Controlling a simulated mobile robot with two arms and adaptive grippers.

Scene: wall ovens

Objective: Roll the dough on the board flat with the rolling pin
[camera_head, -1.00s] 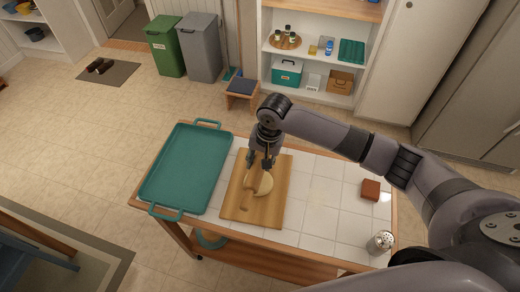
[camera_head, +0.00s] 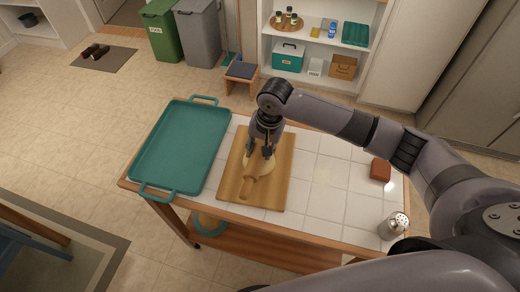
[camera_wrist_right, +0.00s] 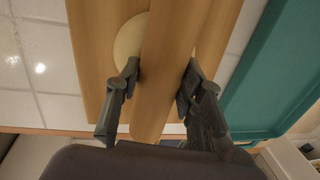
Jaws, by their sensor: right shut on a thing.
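The wooden rolling pin (camera_head: 250,184) lies lengthwise over the wooden board (camera_head: 277,188). My right gripper (camera_head: 261,152) is shut on the pin from above. In the right wrist view, the gripper's (camera_wrist_right: 160,78) two fingers stand on either side of the pin (camera_wrist_right: 170,55). The pale round dough (camera_head: 264,172) is on the board beneath the gripper and pin. In the wrist view the dough (camera_wrist_right: 127,45) shows mostly left of the pin, which hides part of it. Whether the pin presses on it I cannot tell. My left gripper is not in view.
The board lies on a white-tiled cart (camera_head: 322,200). A teal tray (camera_head: 183,148) is to its left. A red-brown block (camera_head: 381,170) and a metal shaker (camera_head: 394,226) are at the right end. Tiles between board and block are clear. A small stool (camera_head: 241,72) stands behind the cart.

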